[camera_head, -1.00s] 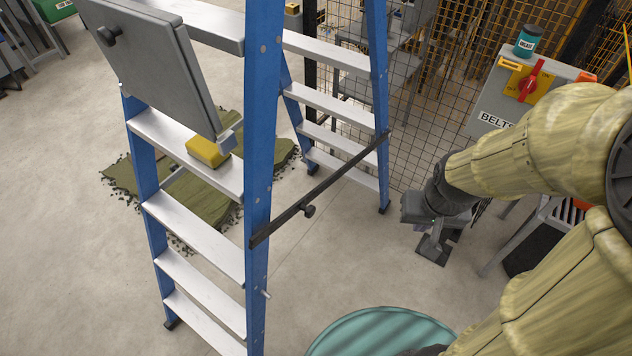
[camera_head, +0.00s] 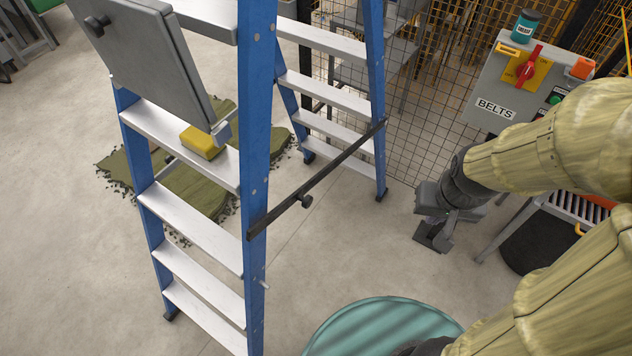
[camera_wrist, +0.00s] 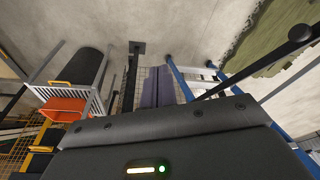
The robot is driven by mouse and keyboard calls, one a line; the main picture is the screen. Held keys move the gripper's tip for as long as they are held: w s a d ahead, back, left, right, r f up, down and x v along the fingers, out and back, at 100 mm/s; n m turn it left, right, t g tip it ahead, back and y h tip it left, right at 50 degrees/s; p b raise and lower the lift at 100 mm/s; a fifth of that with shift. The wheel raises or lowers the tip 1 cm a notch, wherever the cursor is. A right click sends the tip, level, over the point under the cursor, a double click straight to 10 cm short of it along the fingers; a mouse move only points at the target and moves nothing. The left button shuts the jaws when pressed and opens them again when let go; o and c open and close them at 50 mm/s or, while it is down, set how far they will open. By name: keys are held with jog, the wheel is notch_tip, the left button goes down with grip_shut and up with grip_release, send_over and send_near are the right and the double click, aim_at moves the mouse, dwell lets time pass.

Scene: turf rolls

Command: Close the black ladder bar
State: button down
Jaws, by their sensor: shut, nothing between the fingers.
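The black ladder bar (camera_head: 330,178) spans the gap between the near and far blue legs of the stepladder (camera_head: 257,140). It runs straight, with a round black knob (camera_head: 306,202) near its middle. In the wrist view, a dark bar with a round knob (camera_wrist: 299,33) at the upper right appears to be the same bar. My gripper (camera_head: 432,240) is shut and empty. In the head view it is right of the far leg and clear of the bar, pointing down. Its fingertips are small there and partly hidden by its own body.
A grey BELTS control box (camera_head: 515,85) stands behind my arm. A teal round top (camera_head: 385,325) is at the front. A wire mesh fence (camera_head: 405,110) is behind the ladder. A yellow sponge-like block (camera_head: 202,142) sits on a step. Floor between ladder and gripper is clear.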

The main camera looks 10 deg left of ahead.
jog(key=shift+w+r, duration=0.1)
jog(key=shift+w, duration=0.05)
notch_tip(320, 180, up, 6)
jog(key=m+g+y+p, duration=0.1)
jog(key=m+g+p, duration=0.3)
jog(key=g+p, duration=0.25)
send_over(309, 196)
jog(key=w+d, duration=0.2)
jog(key=w, duration=0.3)
jog(key=shift+w+r+p, duration=0.15)
jog(key=shift+p, duration=0.3)
jog(key=shift+t, duration=0.25)
jog(key=p+x, duration=0.5)
jog(key=x, duration=0.9)
jog(key=shift+a, duration=0.15)
